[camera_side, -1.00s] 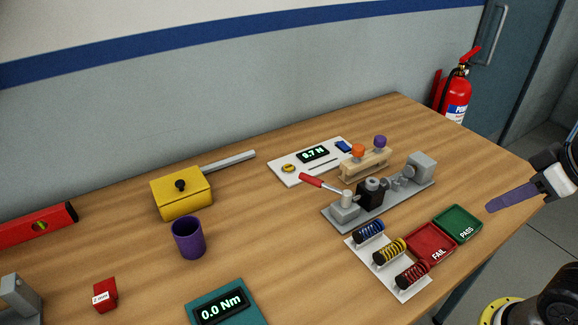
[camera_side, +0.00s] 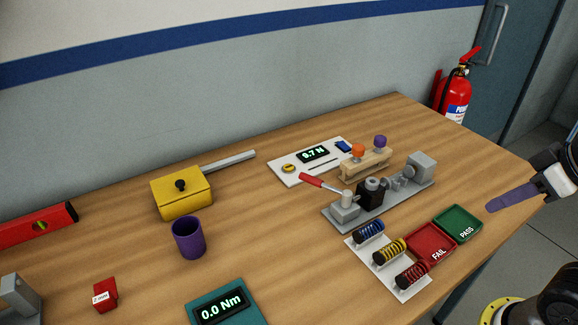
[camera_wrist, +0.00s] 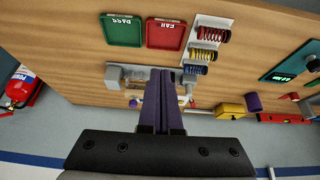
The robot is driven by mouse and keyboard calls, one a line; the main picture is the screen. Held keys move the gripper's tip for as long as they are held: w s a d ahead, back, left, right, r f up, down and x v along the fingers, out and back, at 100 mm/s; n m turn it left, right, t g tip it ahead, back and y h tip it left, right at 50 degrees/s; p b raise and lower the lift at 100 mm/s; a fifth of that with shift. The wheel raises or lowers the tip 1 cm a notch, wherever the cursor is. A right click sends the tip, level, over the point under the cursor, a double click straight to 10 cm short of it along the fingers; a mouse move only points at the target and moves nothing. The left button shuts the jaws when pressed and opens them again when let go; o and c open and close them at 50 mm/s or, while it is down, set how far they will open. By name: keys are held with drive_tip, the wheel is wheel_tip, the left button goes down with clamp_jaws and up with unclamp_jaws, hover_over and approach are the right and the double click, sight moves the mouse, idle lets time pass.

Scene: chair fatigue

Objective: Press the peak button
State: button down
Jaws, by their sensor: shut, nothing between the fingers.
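A white panel (camera_side: 287,178) lies flat on the bench in the side view. It carries a dark display (camera_side: 313,154) with green digits in N, the first digit unclear. A round yellow button (camera_side: 289,168) is at its left and a blue button (camera_side: 343,146) at its right. I cannot read which one is marked peak. In the wrist view my gripper (camera_wrist: 161,70) covers the fixture area, and the panel is mostly hidden.
A grey fixture with a red lever (camera_side: 312,180) and a wooden stand (camera_side: 362,169) with orange and purple knobs stand by the panel. Red FAIL (camera_side: 421,240) and green PASS (camera_side: 455,220) trays and a spring rack (camera_side: 412,290) lie in front. A purple cup (camera_side: 189,238) stands left.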

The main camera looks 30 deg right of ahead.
drive_tip(key=w+r+n+t, duration=0.45)
drive_tip(key=w+r, duration=0.65)
drive_tip(key=w, duration=0.3)
drive_tip(key=w+a+r+n, duration=0.1)
drive_tip(key=w+a+n, duration=0.1)
drive_tip(key=w, duration=0.5)
drive_tip(key=w+a+r+n, duration=0.1)
drive_tip(key=w+a+n, duration=0.1)
drive_tip(key=w, duration=0.5)
drive_tip(key=w+a+f+n+y, duration=0.1)
drive_tip(key=w+a+f, duration=0.15)
drive_tip(key=w, duration=0.35)
drive_tip(key=w+a+f+n+y, duration=0.1)
drive_tip(key=w+a+f, duration=0.1)
drive_tip(key=w+f, duration=0.3)
drive_tip(key=w+a+f, duration=0.1)
drive_tip(key=a+f, duration=0.1)
drive_tip(key=f, duration=0.3)
drive_tip(key=w+a+f+g, duration=0.1)
drive_tip(key=w+a+f, duration=0.1)
drive_tip(key=f, duration=0.3)
drive_tip(key=shift+w+n, duration=0.25)
drive_tip(key=shift+n, duration=0.1)
drive_tip(key=shift+f, duration=0.1)
